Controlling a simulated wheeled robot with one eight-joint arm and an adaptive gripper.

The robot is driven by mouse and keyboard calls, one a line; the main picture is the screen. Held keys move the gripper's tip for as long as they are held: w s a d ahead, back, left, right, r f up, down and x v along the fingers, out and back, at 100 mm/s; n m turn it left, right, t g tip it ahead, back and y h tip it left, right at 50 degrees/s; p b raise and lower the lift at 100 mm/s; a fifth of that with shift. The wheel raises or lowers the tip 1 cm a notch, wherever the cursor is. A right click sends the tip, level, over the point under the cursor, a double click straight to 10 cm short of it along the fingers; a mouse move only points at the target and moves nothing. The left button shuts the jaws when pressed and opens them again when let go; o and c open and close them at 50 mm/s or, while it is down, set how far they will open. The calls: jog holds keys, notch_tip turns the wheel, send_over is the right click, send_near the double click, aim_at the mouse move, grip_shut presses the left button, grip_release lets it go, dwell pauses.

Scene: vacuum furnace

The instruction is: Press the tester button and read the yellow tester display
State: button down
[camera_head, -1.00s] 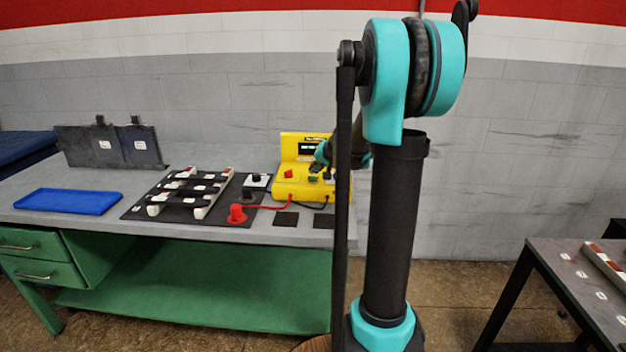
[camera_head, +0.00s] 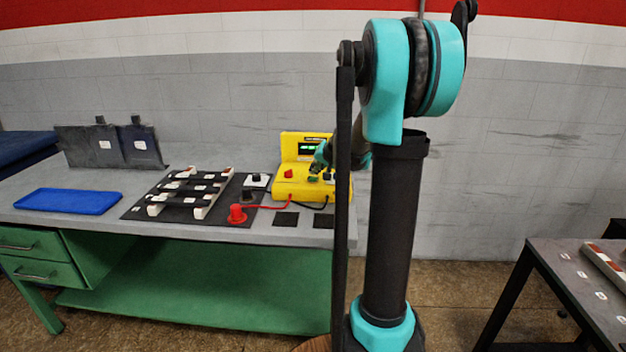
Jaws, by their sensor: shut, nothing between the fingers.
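The yellow tester (camera_head: 301,189) stands on the bench near its right end. Its dark display (camera_head: 307,149) shows lit green characters, too small to read. A red button or jack (camera_head: 289,173) sits on its left top face, and a green button (camera_head: 312,179) sits near the middle. My gripper (camera_head: 314,171) is at the tester, just above the green button; I cannot tell whether it touches it. The gripper is shut and empty.
A red terminal (camera_head: 237,214) with a red lead to the tester stands on a black mat (camera_head: 134,212) with white-and-black racks (camera_head: 200,207). A blue tray (camera_head: 68,202) lies left. Two dark squares (camera_head: 286,219) lie in front of the tester. Another table (camera_head: 580,285) is at right.

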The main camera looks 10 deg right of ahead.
aim_at(314, 179)
jog(key=shift+f, duration=0.3)
jog(key=shift+f, duration=0.4)
dwell(0.6)
jog(key=shift+r, duration=0.8)
jog(key=shift+r, duration=2.55)
